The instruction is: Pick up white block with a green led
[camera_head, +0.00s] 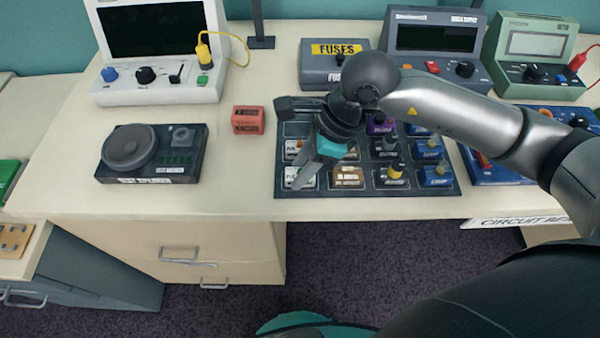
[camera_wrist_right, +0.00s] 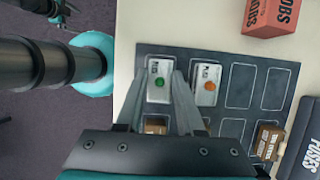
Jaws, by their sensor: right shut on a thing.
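The white block with a green led (camera_wrist_right: 159,82) sits in the corner compartment of a dark tray, and its led faces up. In the head view the block (camera_head: 305,178) is at the tray's front left, partly covered by my gripper. My right gripper (camera_head: 300,183) reaches down over it. In the right wrist view its two fingers (camera_wrist_right: 160,88) are on either side of the block, shut on it. The block still appears level with its compartment. My left gripper is not in view.
A white block with an orange led (camera_wrist_right: 207,85) sits close beside, in the neighbouring compartment. The dark tray (camera_head: 452,190) holds several other coloured blocks. A red box (camera_head: 248,120) and a speaker unit (camera_head: 190,160) stand left. The table is clear in front of them.

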